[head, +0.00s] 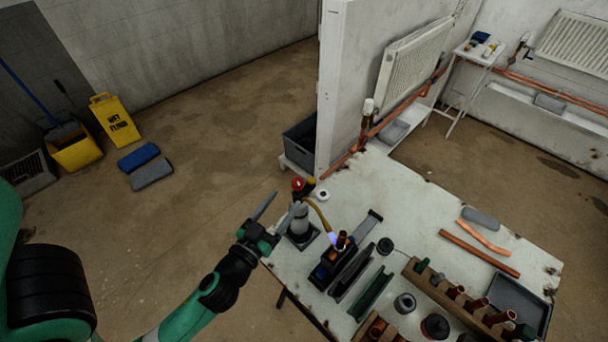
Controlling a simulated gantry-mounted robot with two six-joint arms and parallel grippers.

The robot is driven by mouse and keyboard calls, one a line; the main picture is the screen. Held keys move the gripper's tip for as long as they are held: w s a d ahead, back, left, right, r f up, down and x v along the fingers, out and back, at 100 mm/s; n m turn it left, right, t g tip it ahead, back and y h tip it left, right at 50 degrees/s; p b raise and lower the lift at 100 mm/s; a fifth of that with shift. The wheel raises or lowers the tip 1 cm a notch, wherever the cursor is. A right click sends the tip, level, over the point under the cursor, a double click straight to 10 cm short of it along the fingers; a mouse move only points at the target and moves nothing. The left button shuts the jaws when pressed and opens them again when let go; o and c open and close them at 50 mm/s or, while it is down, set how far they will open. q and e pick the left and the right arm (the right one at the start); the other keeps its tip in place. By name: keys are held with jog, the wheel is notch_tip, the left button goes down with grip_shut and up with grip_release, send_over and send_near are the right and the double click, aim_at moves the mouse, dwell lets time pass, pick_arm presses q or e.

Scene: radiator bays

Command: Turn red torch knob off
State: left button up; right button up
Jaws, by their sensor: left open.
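The red torch knob (297,184) sits at the top of the torch near the table's left corner. The torch (300,222) stands upright with a grey body and a curved brass tube (319,213). A small blue flame (333,238) shows at the tube's tip, so the torch is lit. My left gripper (286,198) is open, its two fingers pointing up toward the knob from the lower left. No contact with the knob is visible; the nearer finger overlaps the torch in the picture. My right gripper is out of view.
The pale table (365,190) holds a dark tool holder (332,268) beside the flame, a wooden rack (450,295) of copper fittings, loose copper pipes (480,254) and a grey tray (520,303). A white partition wall (345,80) rises behind the torch. Open floor lies left of the table.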

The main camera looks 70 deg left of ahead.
aim_at(300, 179)
pick_arm(q)
jog(key=p+x, duration=0.3)
jog(key=x, duration=0.7)
jog(key=shift+r, duration=0.15)
jog(key=shift+w+a, duration=0.35)
jog(key=shift+w, duration=0.05)
grip_shut()
